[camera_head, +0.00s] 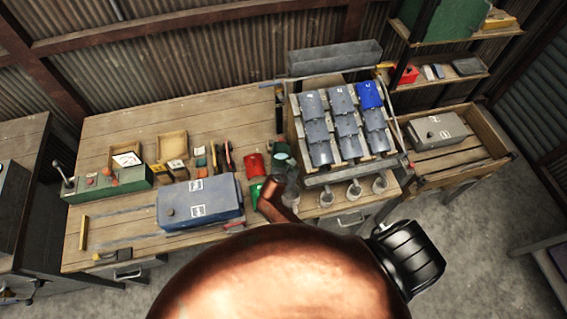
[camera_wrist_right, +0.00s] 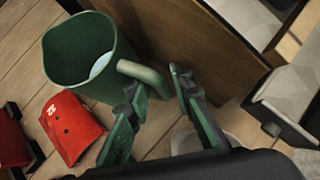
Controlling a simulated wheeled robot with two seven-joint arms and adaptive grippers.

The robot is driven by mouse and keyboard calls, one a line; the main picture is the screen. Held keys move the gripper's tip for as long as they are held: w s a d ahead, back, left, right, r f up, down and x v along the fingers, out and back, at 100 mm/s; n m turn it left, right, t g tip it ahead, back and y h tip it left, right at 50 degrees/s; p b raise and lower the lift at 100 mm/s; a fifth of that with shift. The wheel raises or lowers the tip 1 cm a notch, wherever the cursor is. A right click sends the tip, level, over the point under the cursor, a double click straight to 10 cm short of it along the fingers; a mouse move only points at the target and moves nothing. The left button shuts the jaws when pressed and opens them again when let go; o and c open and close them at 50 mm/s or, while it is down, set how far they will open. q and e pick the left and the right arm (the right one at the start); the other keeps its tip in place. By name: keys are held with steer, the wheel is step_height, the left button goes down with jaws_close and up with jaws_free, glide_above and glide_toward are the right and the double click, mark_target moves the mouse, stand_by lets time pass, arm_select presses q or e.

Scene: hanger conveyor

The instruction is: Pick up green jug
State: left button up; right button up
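The green jug (camera_head: 281,159) stands on the workbench, left of the rack of grey bins, partly hidden by my right gripper. In the right wrist view the jug (camera_wrist_right: 72,58) is large and open at the top, with its handle (camera_wrist_right: 146,76) pointing toward my gripper. My right gripper (camera_wrist_right: 160,84) is open. Its fingertips are on either side of the handle's outer end; I cannot tell whether they touch it. In the head view the right gripper (camera_head: 287,180) is small and partly covered by my arm. My left gripper is not in view.
A red container (camera_head: 253,164) stands close left of the jug; a red object (camera_wrist_right: 72,126) shows beside it in the wrist view. The bin rack (camera_head: 291,128) is close on the right. A blue-grey toolbox (camera_head: 200,203) and hand tools lie further left.

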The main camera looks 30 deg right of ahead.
jaws_close()
steer(key=shift+w+r, duration=0.1)
steer(key=shift+r, duration=0.05)
stand_by(0.4)
